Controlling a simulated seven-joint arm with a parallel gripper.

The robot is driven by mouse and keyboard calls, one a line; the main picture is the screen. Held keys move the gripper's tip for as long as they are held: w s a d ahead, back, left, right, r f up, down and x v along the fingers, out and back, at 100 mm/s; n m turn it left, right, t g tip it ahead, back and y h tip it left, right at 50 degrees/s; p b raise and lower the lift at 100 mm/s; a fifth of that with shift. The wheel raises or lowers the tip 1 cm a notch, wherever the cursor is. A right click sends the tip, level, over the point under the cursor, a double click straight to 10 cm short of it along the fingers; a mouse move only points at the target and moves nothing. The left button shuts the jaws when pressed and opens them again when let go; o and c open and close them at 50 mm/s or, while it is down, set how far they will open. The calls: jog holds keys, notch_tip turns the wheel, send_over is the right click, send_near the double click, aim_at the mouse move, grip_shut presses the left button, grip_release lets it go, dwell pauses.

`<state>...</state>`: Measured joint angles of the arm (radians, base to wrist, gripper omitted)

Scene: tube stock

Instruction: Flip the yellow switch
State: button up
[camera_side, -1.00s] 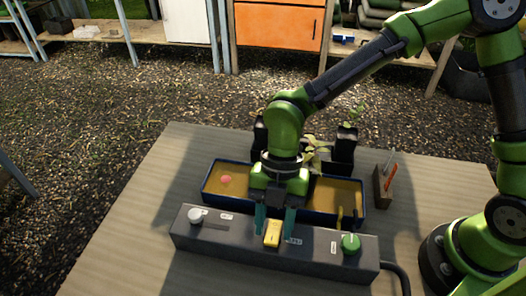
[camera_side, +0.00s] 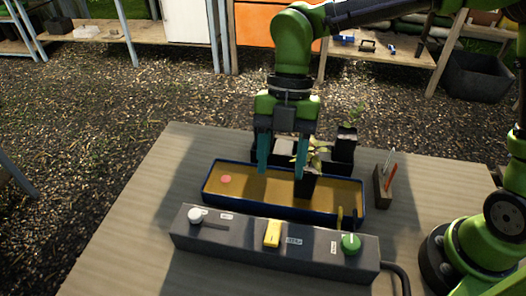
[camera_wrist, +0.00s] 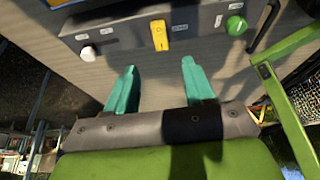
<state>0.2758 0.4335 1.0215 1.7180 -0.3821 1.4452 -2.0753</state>
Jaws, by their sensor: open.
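The yellow switch (camera_side: 272,233) sits in the middle of the top of a long dark grey control box (camera_side: 225,241) near the front of the table. It also shows in the wrist view (camera_wrist: 159,35), between a white knob and a green knob. My gripper (camera_side: 282,172) is raised above and behind the box, over the blue tray area, clear of the switch. Its two teal fingers are apart with nothing between them, as the wrist view also shows (camera_wrist: 155,75). The switch is fully visible in both views.
On the box, a white knob (camera_side: 195,215) is at left and a green knob (camera_side: 350,242) at right. Behind it is a blue-rimmed tray (camera_side: 240,198) with a potted plant (camera_side: 306,185). A small holder (camera_side: 381,187) stands right. The table's left side is clear.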

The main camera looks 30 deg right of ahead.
jog(key=shift+v, duration=2.25)
jog(key=shift+f, duration=0.1)
jog(key=d+f+m+t+h, duration=0.15)
jog(key=d+m, duration=0.35)
jog(key=m, duration=0.5)
jog(key=d+f+m+t, duration=0.3)
jog(key=d+m, duration=0.2)
jog(key=m, duration=0.4)
jog(key=s+d+r+m+t, duration=0.5)
jog(key=s+d+m+t, duration=0.1)
jog(key=d+m, duration=0.5)
jog(key=shift+s+r+m, duration=0.35)
jog(key=shift+s+m, duration=0.25)
jog(key=shift+d, duration=0.15)
